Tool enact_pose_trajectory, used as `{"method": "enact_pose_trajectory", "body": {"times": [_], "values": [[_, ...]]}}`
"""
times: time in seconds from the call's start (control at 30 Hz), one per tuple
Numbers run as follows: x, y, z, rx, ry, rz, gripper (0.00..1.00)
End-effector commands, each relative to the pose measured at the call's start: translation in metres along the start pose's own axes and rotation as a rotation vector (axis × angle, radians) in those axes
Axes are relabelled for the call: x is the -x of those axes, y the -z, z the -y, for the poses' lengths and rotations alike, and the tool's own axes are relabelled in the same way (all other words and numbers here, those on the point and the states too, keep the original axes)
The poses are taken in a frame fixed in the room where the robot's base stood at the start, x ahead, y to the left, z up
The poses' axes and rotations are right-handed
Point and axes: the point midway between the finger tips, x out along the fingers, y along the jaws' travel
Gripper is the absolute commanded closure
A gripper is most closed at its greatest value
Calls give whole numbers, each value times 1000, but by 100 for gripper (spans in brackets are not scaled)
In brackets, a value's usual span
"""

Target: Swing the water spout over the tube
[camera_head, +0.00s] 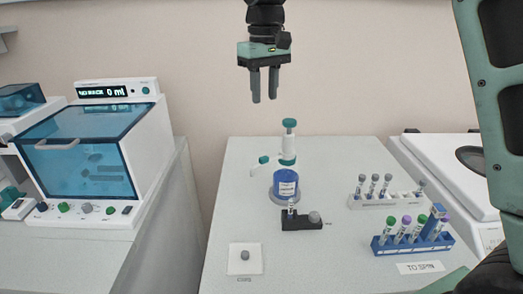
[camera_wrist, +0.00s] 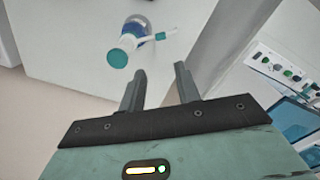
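The water dispenser is a blue bottle (camera_head: 286,187) with a white pump body (camera_head: 288,150) and a teal top (camera_head: 289,123). Its thin white spout (camera_head: 254,171), with a teal knob (camera_head: 263,160), points to the left. A tube (camera_head: 291,205) stands upright in a small black holder (camera_head: 300,222) in front of the bottle; the spout is off to its left. My gripper (camera_head: 264,99) is open and empty, above and slightly left of the dispenser. In the wrist view the teal top (camera_wrist: 117,59) and spout (camera_wrist: 158,37) show beyond the fingers; I cannot make out the tube there.
A white rack (camera_head: 385,200) and a blue rack (camera_head: 413,243) with tubes stand at the right, near a "TO SPIN" label (camera_head: 420,267). A white pad with a grey knob (camera_head: 245,256) lies front left. A blue-windowed machine (camera_head: 85,160) stands left, a white one at right.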

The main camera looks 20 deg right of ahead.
Motion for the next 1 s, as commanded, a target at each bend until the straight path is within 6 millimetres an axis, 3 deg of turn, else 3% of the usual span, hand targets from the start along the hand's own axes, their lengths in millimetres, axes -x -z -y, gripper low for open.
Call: {"method": "enact_pose_trajectory", "body": {"times": [0.17, 0.7, 1.0], "values": [[-24, -1, 0, 1, 1, 4, 67], [-133, -2, 1, 1, 1, 4, 67], [-166, -1, 1, 1, 1, 0, 67]]}}
